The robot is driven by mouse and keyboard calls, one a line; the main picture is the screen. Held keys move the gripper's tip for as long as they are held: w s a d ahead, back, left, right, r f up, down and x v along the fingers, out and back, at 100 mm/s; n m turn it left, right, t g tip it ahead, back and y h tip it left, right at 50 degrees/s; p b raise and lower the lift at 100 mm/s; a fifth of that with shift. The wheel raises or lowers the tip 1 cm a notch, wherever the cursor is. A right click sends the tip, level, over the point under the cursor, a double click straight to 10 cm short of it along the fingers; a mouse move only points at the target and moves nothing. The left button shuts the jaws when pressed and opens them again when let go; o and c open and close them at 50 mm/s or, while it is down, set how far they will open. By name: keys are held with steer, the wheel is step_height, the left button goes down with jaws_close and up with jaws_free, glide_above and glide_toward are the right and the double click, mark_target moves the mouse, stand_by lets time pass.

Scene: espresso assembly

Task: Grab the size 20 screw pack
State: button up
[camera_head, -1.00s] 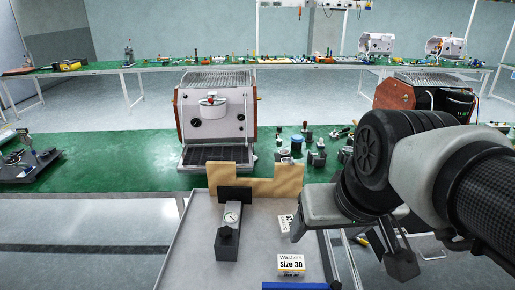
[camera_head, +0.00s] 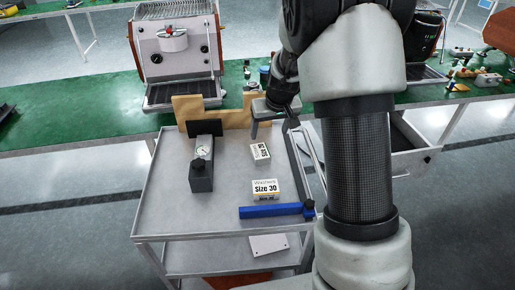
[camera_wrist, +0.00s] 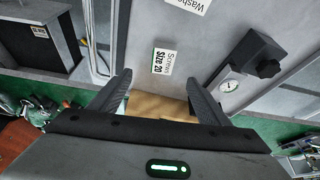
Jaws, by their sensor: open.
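The size 20 screw pack (camera_head: 260,152) is a small white box on the grey cart top. In the wrist view the pack (camera_wrist: 163,61) reads "Screws Size 20" and shows just beyond and between the fingertips. My gripper (camera_head: 272,122) is open and empty, behind the pack and near the cart's far right corner in the head view. In the wrist view its two fingers (camera_wrist: 159,78) stand wide apart. The pack appears apart from both fingers. My arm hides part of the area to the right.
A white "Washers Size 30" box (camera_head: 265,190) lies nearer on the cart (camera_head: 165,215). A blue bar (camera_head: 272,211) lies at its front. A dark gauge device (camera_head: 201,172) stands left of the pack. A brown notched board (camera_head: 236,117) stands at the back edge.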

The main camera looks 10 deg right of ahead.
glide_toward(260, 150)
steer(key=f, duration=0.3)
steer(key=shift+d+f+b, duration=0.15)
steer(key=shift+d+b, duration=0.2)
steer(key=shift+d, duration=0.05)
steer(key=shift+w+a+r+x, duration=0.1)
steer(key=shift+w+a+x, duration=0.05)
steer(key=shift+x, duration=0.75)
steer(key=shift+w+a+r+x, duration=0.1)
steer(key=shift+w+x, duration=0.05)
steer(key=shift+x, duration=0.75)
steer(key=shift+w+a+x, duration=0.15)
steer(key=shift+x, duration=0.7)
steer(key=shift+c, duration=0.2)
steer(key=c, duration=1.3)
